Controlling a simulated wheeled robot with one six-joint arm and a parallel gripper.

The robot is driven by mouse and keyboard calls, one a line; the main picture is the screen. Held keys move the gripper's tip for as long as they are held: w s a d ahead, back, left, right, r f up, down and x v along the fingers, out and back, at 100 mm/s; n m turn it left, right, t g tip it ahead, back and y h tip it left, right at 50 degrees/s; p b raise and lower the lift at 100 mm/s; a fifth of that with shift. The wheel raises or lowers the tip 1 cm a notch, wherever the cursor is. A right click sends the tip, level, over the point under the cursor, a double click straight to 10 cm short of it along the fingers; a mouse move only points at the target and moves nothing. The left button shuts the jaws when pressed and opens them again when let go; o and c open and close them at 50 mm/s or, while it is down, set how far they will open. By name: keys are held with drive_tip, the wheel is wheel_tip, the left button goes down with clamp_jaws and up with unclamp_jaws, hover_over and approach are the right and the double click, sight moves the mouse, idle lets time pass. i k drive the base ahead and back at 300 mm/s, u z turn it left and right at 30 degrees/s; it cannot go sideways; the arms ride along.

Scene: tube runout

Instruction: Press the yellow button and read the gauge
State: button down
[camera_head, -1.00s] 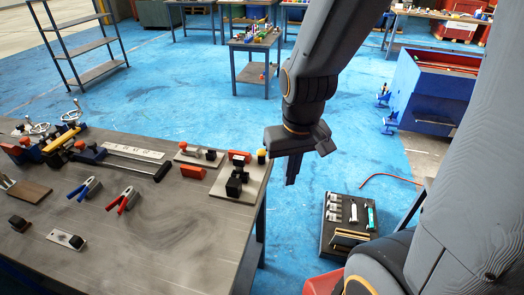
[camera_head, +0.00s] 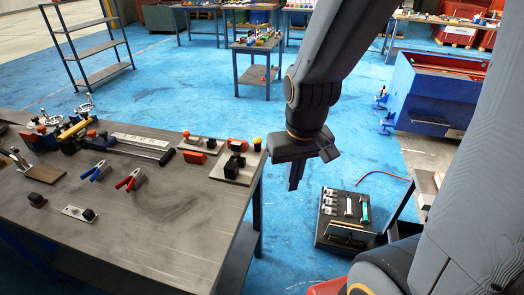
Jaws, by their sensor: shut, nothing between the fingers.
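The yellow button (camera_head: 257,142) is a small knob at the right end of the workbench, by the back corner of a light base plate (camera_head: 228,176) that carries black and orange parts. My gripper (camera_head: 294,183) hangs just right of the bench edge, pointing down over the blue floor. It is shut and empty, to the right of the yellow button and apart from it in the picture. A long device with a white marked scale (camera_head: 138,141) and a black end lies on the bench; its reading is too small to make out. I cannot tell whether this is the gauge.
The grey workbench (camera_head: 150,235) holds blue-handled pliers (camera_head: 95,172), red-handled pliers (camera_head: 130,181) and small black blocks. A black tray (camera_head: 342,218) with tools stands low at the right. A blue cabinet (camera_head: 430,90) and shelves are farther back. Blue floor lies open behind the bench.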

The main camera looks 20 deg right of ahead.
sight(257, 140)
drive_tip(key=k, duration=0.15)
drive_tip(key=z, duration=0.75)
drive_tip(key=i, duration=0.55)
drive_tip(key=u, duration=0.4)
